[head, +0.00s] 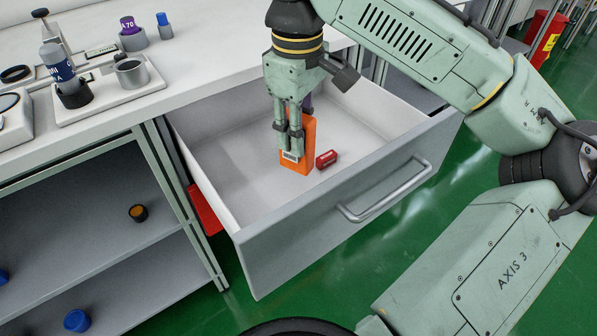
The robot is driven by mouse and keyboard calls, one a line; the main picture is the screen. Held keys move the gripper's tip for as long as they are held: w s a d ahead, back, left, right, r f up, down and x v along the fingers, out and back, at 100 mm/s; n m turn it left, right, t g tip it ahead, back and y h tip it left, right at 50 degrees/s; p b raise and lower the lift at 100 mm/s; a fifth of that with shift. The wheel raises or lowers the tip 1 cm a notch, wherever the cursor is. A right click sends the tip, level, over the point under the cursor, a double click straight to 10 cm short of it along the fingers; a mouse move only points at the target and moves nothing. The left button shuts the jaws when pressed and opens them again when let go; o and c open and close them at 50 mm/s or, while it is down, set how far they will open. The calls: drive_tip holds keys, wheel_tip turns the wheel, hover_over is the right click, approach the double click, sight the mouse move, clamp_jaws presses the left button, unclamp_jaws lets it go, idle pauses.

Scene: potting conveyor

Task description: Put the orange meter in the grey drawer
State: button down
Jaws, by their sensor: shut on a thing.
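The orange meter (306,151) is held upright by my gripper (290,152), which points down with its fingers shut on it. The fingers cover part of the meter's left side. The grey drawer (347,209) is pulled open from under the white worktop. The meter is inside the drawer's outline, over its white floor. I cannot tell whether its lower end touches the floor. A small red item (327,159) lies in the drawer just right of the meter.
The drawer handle (388,192) sticks out at the front. The worktop (105,117) holds a stand, bottles and a metal cup on the left. Shelves below hold a few small caps. A red bin (546,38) stands far right. The drawer's left part is clear.

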drive_tip(key=shift+w+f, duration=0.1)
drive_tip(key=shift+f, duration=0.6)
wheel_tip(320, 180, down, 9)
drive_tip(key=shift+a+f+b, duration=0.1)
drive_tip(key=shift+f+b, duration=0.1)
drive_tip(key=shift+b, duration=0.45)
drive_tip(key=shift+f, duration=0.2)
drive_tip(key=c, duration=1.3)
unclamp_jaws()
drive_tip(key=shift+r, duration=0.1)
wheel_tip(320, 180, up, 12)
drive_tip(key=shift+r+p, duration=0.15)
drive_tip(key=shift+p, duration=0.65)
